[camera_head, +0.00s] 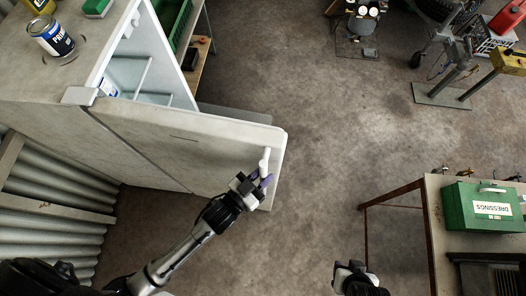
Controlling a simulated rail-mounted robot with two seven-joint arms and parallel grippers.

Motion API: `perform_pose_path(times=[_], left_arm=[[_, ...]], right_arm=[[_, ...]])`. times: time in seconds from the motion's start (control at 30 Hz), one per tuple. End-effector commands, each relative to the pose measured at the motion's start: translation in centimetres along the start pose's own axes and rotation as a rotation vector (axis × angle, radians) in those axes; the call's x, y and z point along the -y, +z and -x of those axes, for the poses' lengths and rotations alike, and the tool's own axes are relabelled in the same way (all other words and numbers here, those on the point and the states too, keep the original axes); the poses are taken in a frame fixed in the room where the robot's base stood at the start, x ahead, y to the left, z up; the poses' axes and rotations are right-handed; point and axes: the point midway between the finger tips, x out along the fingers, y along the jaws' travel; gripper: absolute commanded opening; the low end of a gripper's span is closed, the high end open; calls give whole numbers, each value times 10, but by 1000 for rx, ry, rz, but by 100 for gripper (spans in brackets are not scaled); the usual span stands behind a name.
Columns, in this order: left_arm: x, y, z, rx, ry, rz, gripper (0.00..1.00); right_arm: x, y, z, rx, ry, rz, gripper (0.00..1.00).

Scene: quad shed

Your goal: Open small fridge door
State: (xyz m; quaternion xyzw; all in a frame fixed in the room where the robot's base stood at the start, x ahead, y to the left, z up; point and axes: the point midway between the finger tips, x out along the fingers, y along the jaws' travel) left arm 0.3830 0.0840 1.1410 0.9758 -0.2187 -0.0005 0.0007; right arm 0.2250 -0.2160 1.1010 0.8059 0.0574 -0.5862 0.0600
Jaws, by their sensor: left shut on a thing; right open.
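The small fridge (50,110) stands at the left. Its door (170,145) is swung partly open, and shelves and a small blue-and-white container (107,88) show inside. A pale handle (265,160) sits on the door's outer face near its free edge. My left gripper (263,180) is shut on the handle; its fingertips are partly hidden there. My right gripper (350,267) is open and empty above the floor at the bottom, well apart from the fridge.
A paint tin (51,36) stands on the fridge top. A bench (437,215) with a green dressings box (490,207) is at the right. A shelf with a green crate (172,18) stands beyond the fridge opening. The middle floor (330,120) is clear.

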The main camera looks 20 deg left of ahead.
Motion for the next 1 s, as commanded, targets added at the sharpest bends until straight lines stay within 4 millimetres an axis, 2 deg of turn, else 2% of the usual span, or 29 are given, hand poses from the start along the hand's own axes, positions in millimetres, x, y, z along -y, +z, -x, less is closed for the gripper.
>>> perform_pose_path(times=[0.5,0.53,0.7,0.77,1.0], left_arm=[[-4,1,5,0,17,0,0],[-4,1,5,0,16,0,26],[-4,1,5,0,16,-1,42],[-4,1,5,0,16,-1,48],[-4,0,5,0,16,-1,48]], right_arm=[[-2,0,1,3,6,8,43],[-2,1,1,3,6,8,43],[-2,0,1,3,7,8,43],[-2,0,1,3,7,8,43],[-2,0,1,3,5,6,43]])
